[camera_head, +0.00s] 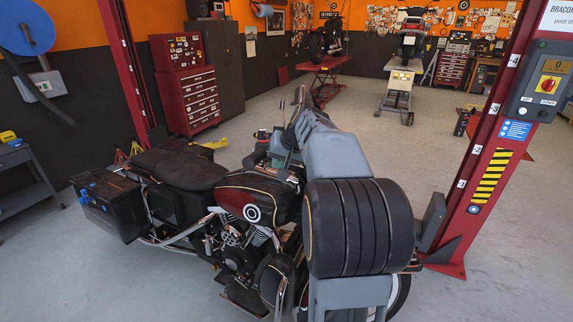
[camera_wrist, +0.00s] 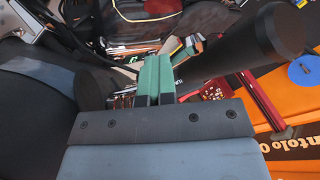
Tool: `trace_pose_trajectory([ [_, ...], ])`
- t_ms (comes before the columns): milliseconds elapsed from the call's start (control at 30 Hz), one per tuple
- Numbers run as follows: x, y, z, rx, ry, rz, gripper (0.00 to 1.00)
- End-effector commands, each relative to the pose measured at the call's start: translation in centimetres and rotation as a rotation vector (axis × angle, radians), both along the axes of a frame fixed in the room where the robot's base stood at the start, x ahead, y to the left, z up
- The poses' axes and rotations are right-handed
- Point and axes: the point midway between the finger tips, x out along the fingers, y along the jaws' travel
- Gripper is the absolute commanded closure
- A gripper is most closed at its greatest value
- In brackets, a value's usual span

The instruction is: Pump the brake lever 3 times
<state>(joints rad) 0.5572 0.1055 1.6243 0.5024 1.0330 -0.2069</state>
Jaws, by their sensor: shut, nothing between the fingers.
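The motorcycle (camera_head: 262,205) stands in the middle of the head view, with a dark red tank and black seat. Its handlebar area (camera_head: 298,108) is partly hidden behind my arm. In the wrist view a thick black handlebar grip (camera_wrist: 255,38) runs from the upper right toward the green fingers. My gripper (camera_wrist: 155,72) is shut and empty, its fingertips close to the grip; I cannot tell whether they touch. I cannot make out the brake lever clearly in either view.
A red lift post (camera_head: 480,175) with a control box (camera_head: 543,85) stands at the right. A red tool cabinet (camera_head: 187,85) stands at the back left, and a cart (camera_head: 28,175) at the far left. Open floor (camera_head: 300,85) lies behind the motorcycle.

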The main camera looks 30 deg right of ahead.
Motion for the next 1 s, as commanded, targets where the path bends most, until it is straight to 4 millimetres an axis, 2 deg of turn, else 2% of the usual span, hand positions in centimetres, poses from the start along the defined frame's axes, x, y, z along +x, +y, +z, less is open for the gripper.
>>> trace_pose_trajectory([
  [567,0.1,0.5,0.5,0.006,-0.003,0.008,1.00],
  [1000,-2.3,0.6,6.6,0.003,-0.004,0.009,1.00],
])
